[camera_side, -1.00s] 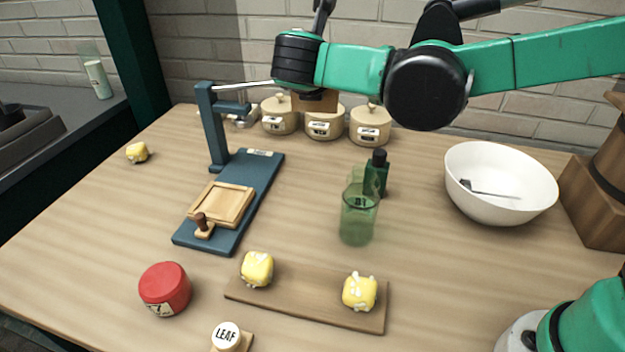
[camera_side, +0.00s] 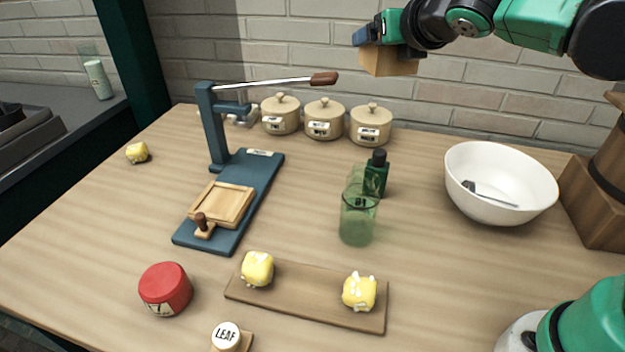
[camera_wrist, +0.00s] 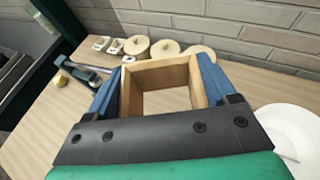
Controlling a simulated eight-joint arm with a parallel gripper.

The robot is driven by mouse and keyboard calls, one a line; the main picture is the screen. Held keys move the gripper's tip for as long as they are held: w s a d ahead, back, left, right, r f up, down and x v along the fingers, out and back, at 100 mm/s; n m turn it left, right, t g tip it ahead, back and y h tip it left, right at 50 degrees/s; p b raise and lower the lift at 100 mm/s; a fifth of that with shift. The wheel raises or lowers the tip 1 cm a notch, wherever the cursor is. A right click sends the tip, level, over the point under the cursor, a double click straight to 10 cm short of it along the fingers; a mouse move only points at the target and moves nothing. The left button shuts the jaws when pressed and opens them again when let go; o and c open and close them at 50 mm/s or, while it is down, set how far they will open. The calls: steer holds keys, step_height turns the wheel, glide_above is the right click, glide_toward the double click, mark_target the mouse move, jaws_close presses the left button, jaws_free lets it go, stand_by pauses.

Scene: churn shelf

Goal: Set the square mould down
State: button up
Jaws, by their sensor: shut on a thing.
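The square mould (camera_side: 389,62) is a light wooden box frame, held in the air high above the back of the table, in front of the brick wall. My gripper (camera_side: 378,36) is shut on it. In the wrist view the mould (camera_wrist: 197,84) is an open square frame between the two blue fingers of my gripper (camera_wrist: 160,84), and bare table shows through its opening. Its lower edge is clear of the table.
A blue lever press (camera_side: 262,185) with a wooden tray stands left. Lidded pots (camera_side: 324,120) line the back. A green bottle (camera_side: 376,174), a green glass (camera_side: 358,218), a white bowl (camera_side: 480,208) and a board (camera_side: 310,297) with yellow lumps stand around. Table between bottle and bowl is bare.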

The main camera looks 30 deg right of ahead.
steer(key=w+a+f+m+g+h, duration=0.1)
steer(key=a+f+m+h, duration=0.1)
steer(key=a, duration=0.4)
steer(key=w+a+f+m+g+h, duration=0.1)
steer(key=a+f+m+g+h, duration=0.1)
steer(key=a, duration=0.4)
step_height(320, 180, down, 2)
steer(key=shift+a+m+h, duration=0.35)
steer(key=shift+m+h, duration=0.45)
step_height(320, 180, down, 20)
steer(key=shift+r, duration=0.2)
steer(key=shift+f, duration=0.15)
